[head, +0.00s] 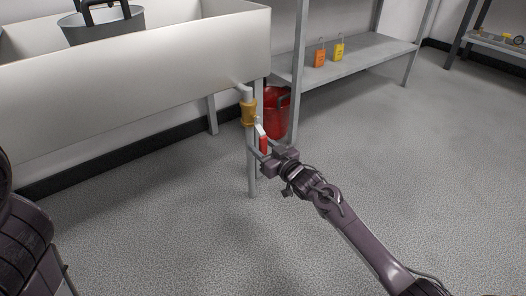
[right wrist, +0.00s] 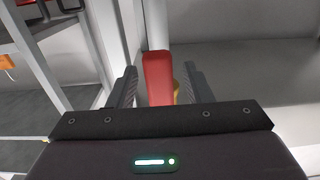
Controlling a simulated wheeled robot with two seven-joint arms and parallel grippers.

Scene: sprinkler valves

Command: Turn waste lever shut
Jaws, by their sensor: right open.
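The waste lever (head: 263,142) has a red handle and a pale stem. It hangs down beside a brass valve (head: 248,112) on the pipe under the sink's near right corner. My right gripper (head: 264,155) is at the lever's lower end. In the right wrist view the red lever (right wrist: 158,76) stands between the two fingers of the open right gripper (right wrist: 157,88), with some gap to the right finger. A bit of the brass valve (right wrist: 183,84) shows behind it. Whether a finger touches the lever I cannot tell. My left gripper is out of view.
The grey sink (head: 150,65) holds a grey bucket (head: 103,25). A metal shelf (head: 360,58) carries an orange padlock (head: 320,57) and a yellow one (head: 339,50). The floor at right is clear.

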